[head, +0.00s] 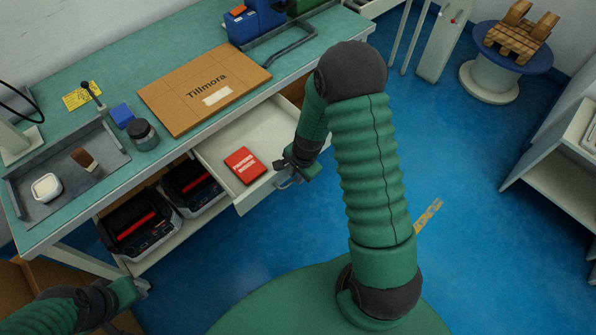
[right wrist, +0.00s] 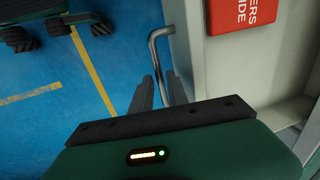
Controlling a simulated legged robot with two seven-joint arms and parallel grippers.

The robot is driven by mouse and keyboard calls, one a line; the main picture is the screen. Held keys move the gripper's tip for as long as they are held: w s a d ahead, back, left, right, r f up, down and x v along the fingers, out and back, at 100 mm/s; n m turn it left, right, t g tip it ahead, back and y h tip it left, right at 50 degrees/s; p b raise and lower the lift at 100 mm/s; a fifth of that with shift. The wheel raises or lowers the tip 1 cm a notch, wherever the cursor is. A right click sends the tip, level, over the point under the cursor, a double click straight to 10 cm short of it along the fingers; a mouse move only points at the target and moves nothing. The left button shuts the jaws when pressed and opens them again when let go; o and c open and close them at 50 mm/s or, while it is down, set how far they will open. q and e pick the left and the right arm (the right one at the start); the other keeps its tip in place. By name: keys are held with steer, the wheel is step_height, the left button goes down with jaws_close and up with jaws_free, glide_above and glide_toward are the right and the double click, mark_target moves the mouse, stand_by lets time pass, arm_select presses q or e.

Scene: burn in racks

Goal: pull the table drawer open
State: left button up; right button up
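The table drawer (head: 235,195) stands well out from under the green-topped workbench. A red booklet (head: 244,166) lies in it; the booklet also shows in part in the right wrist view (right wrist: 241,14). My right gripper (head: 287,164) is at the drawer's front. In the right wrist view its two fingers (right wrist: 161,92) lie on either side of the metal drawer handle (right wrist: 155,52), with little gap, and look shut on it. My left gripper (head: 137,288) is at the lower left, away from the drawer; its fingers are too small to read.
The workbench top (head: 130,72) holds a cardboard box (head: 190,105), a grey tray (head: 62,208) and a dark jar (head: 143,133). Black units with red handles (head: 146,222) stand on the shelf below. The blue floor (head: 460,160) right of my arm is mostly clear.

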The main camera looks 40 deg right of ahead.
steer(key=s+r+p, duration=0.3)
steer(key=r+p, duration=0.1)
steer(key=r, duration=1.2)
steer(key=shift+d+r, duration=0.15)
steer(key=shift+r, duration=0.1)
